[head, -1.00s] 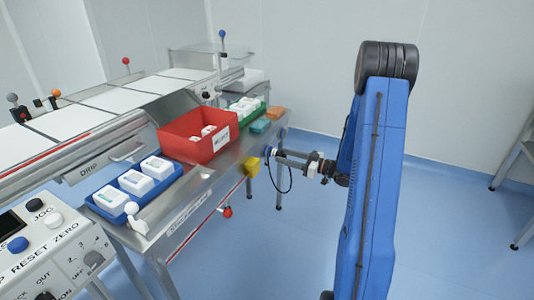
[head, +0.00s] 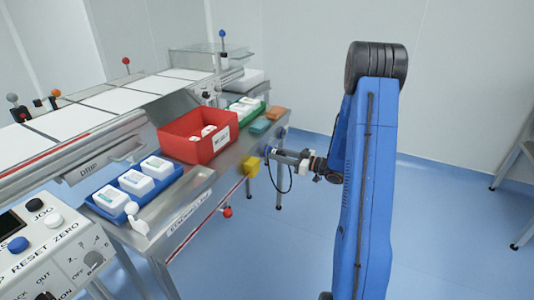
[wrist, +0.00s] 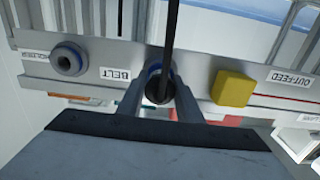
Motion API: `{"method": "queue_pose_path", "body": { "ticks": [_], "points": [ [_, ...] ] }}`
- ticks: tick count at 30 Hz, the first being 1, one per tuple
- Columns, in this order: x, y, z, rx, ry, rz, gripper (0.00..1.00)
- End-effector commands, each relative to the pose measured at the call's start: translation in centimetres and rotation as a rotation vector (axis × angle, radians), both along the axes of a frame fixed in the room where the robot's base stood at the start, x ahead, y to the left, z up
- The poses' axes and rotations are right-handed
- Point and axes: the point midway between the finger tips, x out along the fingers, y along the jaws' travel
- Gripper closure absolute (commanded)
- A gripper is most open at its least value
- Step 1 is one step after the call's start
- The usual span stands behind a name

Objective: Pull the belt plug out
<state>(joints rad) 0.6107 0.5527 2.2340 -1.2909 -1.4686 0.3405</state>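The belt plug (wrist: 158,90) sits in a blue-ringed socket beside the BELT label (wrist: 115,75) in the wrist view. A black cable runs from it, up across the wrist picture. In the head view the cable (head: 290,180) hangs in a loop below the table edge. My gripper (wrist: 160,92) has one finger on each side of the plug, with a narrow gap seeming to show. It appears open around the plug, and contact is hard to make out. In the head view my gripper (head: 276,155) reaches the panel from the right.
A yellow block (wrist: 232,88) sits right of the plug, near the OUT-FEED label. Another round socket (wrist: 68,60) is to the left. A red bin (head: 185,150), a blue tray (head: 105,205) and a green tray (head: 232,116) stand on the table.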

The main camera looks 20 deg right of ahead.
Motion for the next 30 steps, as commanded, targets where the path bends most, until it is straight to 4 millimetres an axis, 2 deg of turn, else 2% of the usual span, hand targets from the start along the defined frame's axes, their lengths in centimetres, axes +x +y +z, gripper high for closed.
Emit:
{"method": "queue_pose_path", "body": {
  "ticks": [1, 3, 30],
  "points": [
    [0.0, 0.0, 0.0, 0.0, 0.0, 0.0, 0.88],
    [0.0, 0.0, 0.0, 0.0, 0.0, 0.0, 1.0],
    [-2.3, -1.9, 0.0, 0.0, 0.0, -0.002, 1.0]
  ]
}}
